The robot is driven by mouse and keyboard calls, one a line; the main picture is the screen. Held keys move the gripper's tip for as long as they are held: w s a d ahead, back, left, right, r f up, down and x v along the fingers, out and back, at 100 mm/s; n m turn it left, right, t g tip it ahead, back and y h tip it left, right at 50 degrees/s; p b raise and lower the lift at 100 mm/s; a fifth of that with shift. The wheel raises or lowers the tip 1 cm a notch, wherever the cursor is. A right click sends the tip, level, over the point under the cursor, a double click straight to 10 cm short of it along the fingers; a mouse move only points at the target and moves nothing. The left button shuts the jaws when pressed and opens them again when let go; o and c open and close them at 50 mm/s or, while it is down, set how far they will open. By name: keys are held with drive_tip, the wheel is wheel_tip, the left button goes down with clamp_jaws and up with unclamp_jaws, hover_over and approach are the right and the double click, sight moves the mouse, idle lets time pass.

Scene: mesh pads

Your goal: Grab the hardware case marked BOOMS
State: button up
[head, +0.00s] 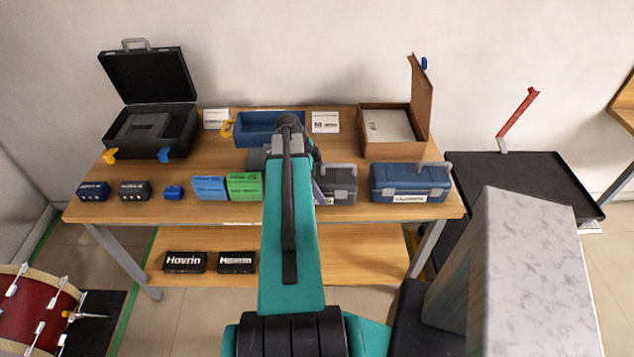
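Two closed hardware cases stand at the right front of the wooden table. One is a grey case (337,184) with a handle, its left part hidden behind my arm. The other is a blue case (409,183) with a grey handle and a white label on its front; the label is too small to read surely. I cannot make out the word BOOMS on any case. My arm reaches over the table's middle, left of the grey case. My gripper is mostly hidden behind the arm's end, and its fingers cannot be made out.
An open black case (150,128) stands at the back left of the table (225,212). A blue bin (262,124) and an open brown box (388,126) are behind. Small labelled boxes line the left front. A black cart (530,180) stands right.

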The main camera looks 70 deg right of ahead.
drive_tip(key=shift+s+f, duration=0.15)
drive_tip(key=shift+f, duration=0.2)
drive_tip(key=shift+c, duration=0.4)
drive_tip(key=c, duration=1.9)
drive_tip(key=shift+r, duration=0.2)
drive_tip(key=shift+r+b, duration=1.4)
drive_tip(key=shift+r, duration=3.45)
